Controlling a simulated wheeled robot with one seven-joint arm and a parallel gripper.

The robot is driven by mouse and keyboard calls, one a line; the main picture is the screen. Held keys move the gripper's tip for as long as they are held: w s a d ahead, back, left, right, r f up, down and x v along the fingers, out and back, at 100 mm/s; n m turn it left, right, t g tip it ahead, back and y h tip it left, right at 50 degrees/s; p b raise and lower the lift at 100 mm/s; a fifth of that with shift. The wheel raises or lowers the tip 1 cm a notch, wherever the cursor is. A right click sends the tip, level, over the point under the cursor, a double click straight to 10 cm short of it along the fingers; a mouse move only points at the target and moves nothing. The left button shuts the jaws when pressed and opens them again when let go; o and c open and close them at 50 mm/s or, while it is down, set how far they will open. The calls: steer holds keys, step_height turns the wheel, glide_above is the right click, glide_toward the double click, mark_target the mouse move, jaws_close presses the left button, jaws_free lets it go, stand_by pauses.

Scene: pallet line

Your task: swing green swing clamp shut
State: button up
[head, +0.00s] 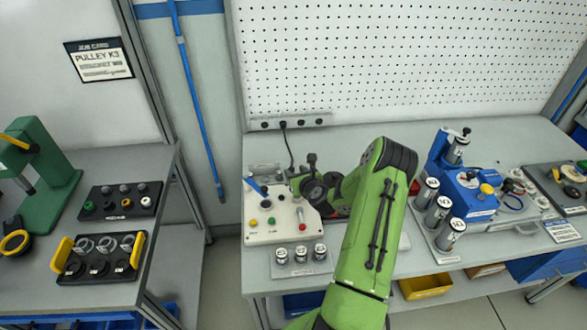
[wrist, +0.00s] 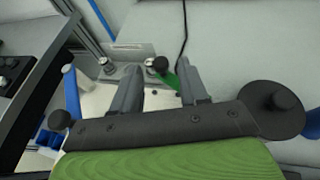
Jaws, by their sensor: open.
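The green swing clamp (wrist: 171,79) shows in the wrist view as a short green arm with a black knob at its far end. It lies between the two fingers of my gripper (wrist: 158,70), which are open and apart from each other. The finger on the right is close to the green arm; I cannot tell whether they touch. In the head view my gripper (head: 300,182) is over the back of the white fixture box (head: 262,234) and hides the green clamp there. Whether the clamp is open or shut cannot be told.
A blue lever (head: 256,189) stands at the box's left side, near my gripper. Several metal cylinders (head: 300,253) stand in front of the box. A blue fixture (head: 468,195) is further right.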

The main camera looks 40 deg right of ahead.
steer(key=x, duration=0.2)
steer(key=shift+w+d+f, duration=0.1)
steer(key=shift+w+f, duration=0.05)
steer(key=shift+w, duration=0.2)
jaws_close()
